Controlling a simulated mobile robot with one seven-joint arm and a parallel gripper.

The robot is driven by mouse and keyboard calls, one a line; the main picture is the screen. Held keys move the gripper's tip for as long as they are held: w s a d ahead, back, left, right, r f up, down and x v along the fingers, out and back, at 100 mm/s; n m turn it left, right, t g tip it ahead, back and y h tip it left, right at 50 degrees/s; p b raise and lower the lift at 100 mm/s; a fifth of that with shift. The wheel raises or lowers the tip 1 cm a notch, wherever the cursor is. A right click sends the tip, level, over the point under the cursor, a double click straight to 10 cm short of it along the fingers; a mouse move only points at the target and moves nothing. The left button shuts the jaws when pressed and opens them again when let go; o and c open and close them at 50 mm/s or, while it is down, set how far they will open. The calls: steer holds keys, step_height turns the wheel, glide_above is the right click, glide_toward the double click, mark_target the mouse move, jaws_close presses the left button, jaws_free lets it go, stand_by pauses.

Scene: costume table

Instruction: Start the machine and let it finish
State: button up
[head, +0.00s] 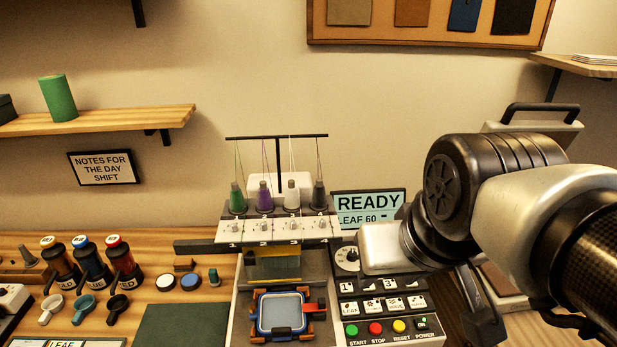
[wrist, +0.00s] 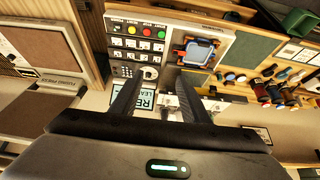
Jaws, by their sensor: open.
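The embroidery machine (head: 232,310) stands on the table with several thread spools on top. Its display (head: 368,209) reads READY and LEAF 60. A blue-edged hoop with pale fabric (head: 281,314) sits under the needle area; it also shows in the wrist view (wrist: 197,52). The panel has a green START button (head: 351,330), a red STOP button (head: 375,328), a yellow RESET button (head: 399,325) and a POWER button (head: 422,323). My gripper (wrist: 158,98) is open and empty, its fingers apart above the panel side. In the head view my arm hides part of the panel's right side.
Three thread bottles (head: 91,262) and small scoops (head: 83,306) stand left of the machine. A dark green mat (head: 180,326) lies beside it. A shelf (head: 100,120) with a green spool (head: 58,98) is on the wall, above a notes sign (head: 103,167).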

step_height(320, 180, down, 6)
steer(key=b, duration=0.4)
steer(key=shift+f, duration=0.15)
jaws_close()
stand_by(1.2)
